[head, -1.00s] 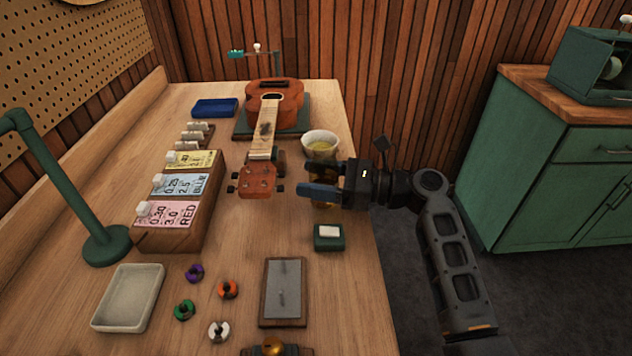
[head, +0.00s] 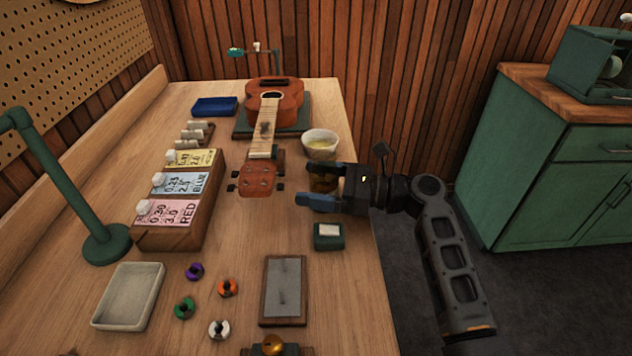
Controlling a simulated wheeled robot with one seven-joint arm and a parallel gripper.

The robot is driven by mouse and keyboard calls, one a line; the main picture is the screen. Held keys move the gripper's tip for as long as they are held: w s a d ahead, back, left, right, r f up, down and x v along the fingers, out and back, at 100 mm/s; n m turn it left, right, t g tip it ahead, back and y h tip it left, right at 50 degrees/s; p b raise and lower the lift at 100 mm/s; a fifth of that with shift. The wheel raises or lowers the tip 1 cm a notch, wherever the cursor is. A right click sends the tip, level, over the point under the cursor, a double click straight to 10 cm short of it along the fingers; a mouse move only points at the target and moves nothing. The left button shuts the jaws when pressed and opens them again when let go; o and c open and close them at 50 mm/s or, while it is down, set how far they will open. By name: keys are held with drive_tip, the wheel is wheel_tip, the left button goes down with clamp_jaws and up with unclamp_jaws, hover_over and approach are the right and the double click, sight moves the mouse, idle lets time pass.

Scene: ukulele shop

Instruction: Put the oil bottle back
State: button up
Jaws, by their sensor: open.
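An amber-brown glass object (head: 322,183), which looks like the oil bottle, stands on the bench near its right edge, just below the white bowl. My gripper (head: 324,190) reaches in from the right at this object with its fingers spread. The near blue finger (head: 316,202) crosses in front of the amber object's lower part, and the far dark finger is partly behind or beside it. The amber object appears between the fingers, but I cannot tell whether either finger touches it. Its base is hidden.
A white bowl (head: 320,143) stands just beyond my gripper, and a small green block with a white top (head: 328,236) is just nearer. The ukulele (head: 273,105) lies to the left on a green mat. A grey-topped board (head: 284,290) lies nearer.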

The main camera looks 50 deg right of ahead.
drive_tip(key=shift+r, duration=0.1)
drive_tip(key=b+v, duration=0.1)
drive_tip(key=v, duration=1.1)
